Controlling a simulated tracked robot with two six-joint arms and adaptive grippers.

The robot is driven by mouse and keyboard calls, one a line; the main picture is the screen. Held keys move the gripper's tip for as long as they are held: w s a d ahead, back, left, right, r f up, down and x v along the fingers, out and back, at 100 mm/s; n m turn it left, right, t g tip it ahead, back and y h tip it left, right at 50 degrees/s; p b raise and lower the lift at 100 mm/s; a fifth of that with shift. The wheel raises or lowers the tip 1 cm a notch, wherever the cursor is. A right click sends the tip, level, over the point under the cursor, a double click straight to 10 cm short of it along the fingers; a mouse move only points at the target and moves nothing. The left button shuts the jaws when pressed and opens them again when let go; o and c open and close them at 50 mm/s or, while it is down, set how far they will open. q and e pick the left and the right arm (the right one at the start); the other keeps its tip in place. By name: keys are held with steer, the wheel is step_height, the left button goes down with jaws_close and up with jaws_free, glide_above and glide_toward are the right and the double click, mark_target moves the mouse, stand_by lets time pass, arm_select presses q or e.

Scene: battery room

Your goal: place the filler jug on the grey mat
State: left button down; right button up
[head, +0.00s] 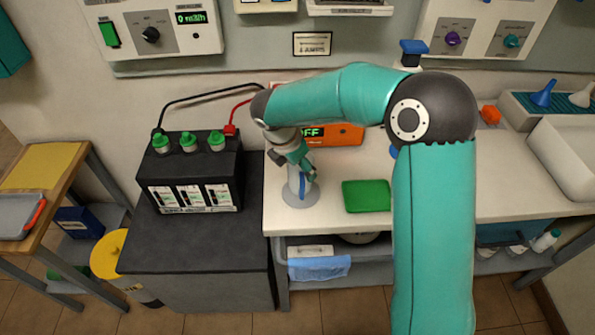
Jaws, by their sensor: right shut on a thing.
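The filler jug (297,197) is a pale, translucent vessel with a blue stripe and a wide round foot. It is upright at the left end of the cream worktop (330,219). My right gripper (303,172) reaches down over it from above and is shut on its upper part, hiding much of it. Whether the foot touches the worktop is hard to tell. I cannot pick out a separate grey mat; the stand at the left has a dark grey top (170,238). My left gripper is not in view.
A black battery (190,172) with green caps stands left of the jug, with black and red leads. A green pad (366,196) lies right of the jug; an orange device (340,134) is behind. My right arm covers the worktop's middle. A white basin (570,150) is at far right.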

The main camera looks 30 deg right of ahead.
steer(key=shift+f, duration=1.15)
steer(key=o, duration=1.3)
steer(key=shift+o, duration=0.2)
steer(key=v, duration=1.2)
steer(key=shift+s, duration=0.1)
